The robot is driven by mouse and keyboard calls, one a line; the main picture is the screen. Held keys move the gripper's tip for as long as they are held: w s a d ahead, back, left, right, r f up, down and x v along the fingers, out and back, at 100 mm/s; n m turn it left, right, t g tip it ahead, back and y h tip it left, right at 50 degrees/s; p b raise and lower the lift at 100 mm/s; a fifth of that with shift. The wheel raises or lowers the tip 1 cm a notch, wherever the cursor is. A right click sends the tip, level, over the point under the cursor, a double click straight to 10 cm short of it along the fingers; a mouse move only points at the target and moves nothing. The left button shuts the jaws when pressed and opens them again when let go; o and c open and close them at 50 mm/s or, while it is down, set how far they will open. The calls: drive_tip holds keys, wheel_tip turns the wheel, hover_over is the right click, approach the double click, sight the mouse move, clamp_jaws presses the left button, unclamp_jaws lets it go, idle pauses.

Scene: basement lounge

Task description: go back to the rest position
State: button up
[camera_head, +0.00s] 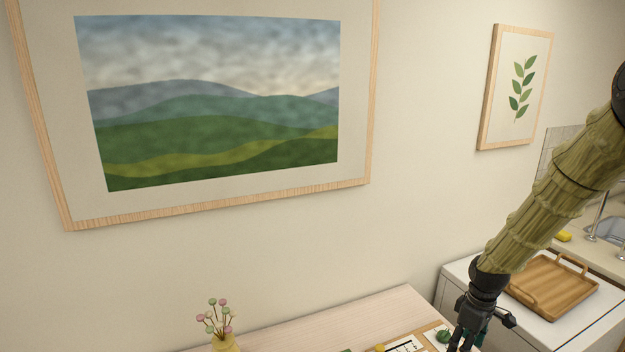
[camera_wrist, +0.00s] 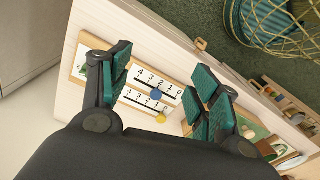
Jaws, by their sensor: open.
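My gripper (camera_head: 468,338) hangs from my arm over the right end of a light wooden table (camera_head: 375,312). In the wrist view my gripper (camera_wrist: 160,92) has its two green-padded fingers spread wide apart with nothing between them. Beyond the fingers lies a board with two white number strips (camera_wrist: 155,88) on the table. In the head view a finger partly hides the board and a green leafy piece (camera_head: 443,336).
A wooden tray (camera_head: 552,286) sits on a white cabinet right of the table. A yellow vase with flowers (camera_head: 226,342) stands on the table's left. Two framed pictures hang on the wall. In the wrist view, a netted basket (camera_wrist: 270,22) stands on the floor beyond the table edge.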

drive_tip(key=s+a+f+m+b, duration=0.1)
drive_tip(key=s+a+f+b, duration=0.1)
drive_tip(key=s+a+f, duration=0.45)
drive_tip(key=s+a+f+m+b, duration=0.15)
drive_tip(key=s+f, duration=0.25)
drive_tip(key=f, duration=0.5)
drive_tip(key=s+a+f+m+b, duration=0.1)
drive_tip(key=s+a+f+m, duration=0.15)
drive_tip(key=s+f, duration=0.45)
drive_tip(key=s+a+f+m+b, duration=0.1)
drive_tip(key=s+f, duration=0.4)
drive_tip(key=s, duration=0.5)
drive_tip(key=s+a+f+m+b, duration=0.2)
drive_tip(key=s+f, duration=0.4)
drive_tip(key=s, duration=0.3)
drive_tip(key=shift+s+a+f+b, duration=0.3)
drive_tip(key=shift+s+a+b, duration=0.15)
drive_tip(key=shift+a, duration=0.8)
